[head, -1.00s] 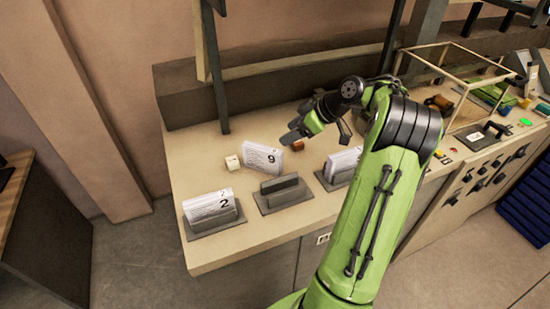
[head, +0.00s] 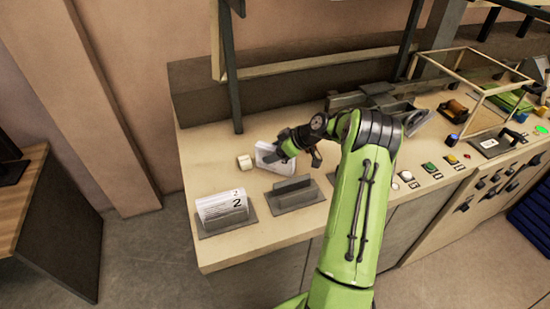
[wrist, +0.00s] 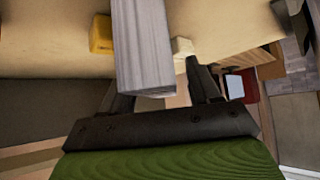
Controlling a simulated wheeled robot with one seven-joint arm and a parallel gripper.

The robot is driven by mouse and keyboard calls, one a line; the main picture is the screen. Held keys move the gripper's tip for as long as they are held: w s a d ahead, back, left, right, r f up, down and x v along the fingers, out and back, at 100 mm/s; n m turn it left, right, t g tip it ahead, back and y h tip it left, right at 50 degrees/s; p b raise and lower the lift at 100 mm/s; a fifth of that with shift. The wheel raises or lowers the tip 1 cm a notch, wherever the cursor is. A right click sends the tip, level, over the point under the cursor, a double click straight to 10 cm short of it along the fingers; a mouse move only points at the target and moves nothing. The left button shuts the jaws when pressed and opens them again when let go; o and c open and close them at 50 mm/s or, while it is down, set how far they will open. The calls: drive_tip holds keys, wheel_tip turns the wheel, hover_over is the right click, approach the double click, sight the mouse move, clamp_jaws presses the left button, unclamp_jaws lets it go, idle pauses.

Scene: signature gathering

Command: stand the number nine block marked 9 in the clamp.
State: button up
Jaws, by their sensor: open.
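The number nine block (head: 266,158), a white stack of pages, stands on the bench behind the empty clamp; its 9 is hidden by my gripper. My gripper (head: 284,150) is at its right side. In the wrist view the block (wrist: 145,55) shows edge-on, reaching between the spread fingers of my gripper (wrist: 162,92); it lies nearer the left finger. I cannot tell whether either finger touches it. The empty clamp (head: 293,193), a dark grey holder with an upright plate on a flat base, sits in front of the block.
A block marked 2 (head: 221,206) stands in another grey holder at the front left. A small cream cube (head: 244,162) is close left of the nine block. My arm covers the bench to the right of the empty clamp. Bare bench lies at the left.

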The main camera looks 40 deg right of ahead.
drive_tip(key=shift+s, duration=0.1)
drive_tip(key=shift+c, duration=1)
clamp_jaws()
drive_tip(key=shift+r, duration=0.15)
wheel_tip(320, 180, up, 10)
drive_tip(key=shift+f, duration=0.1)
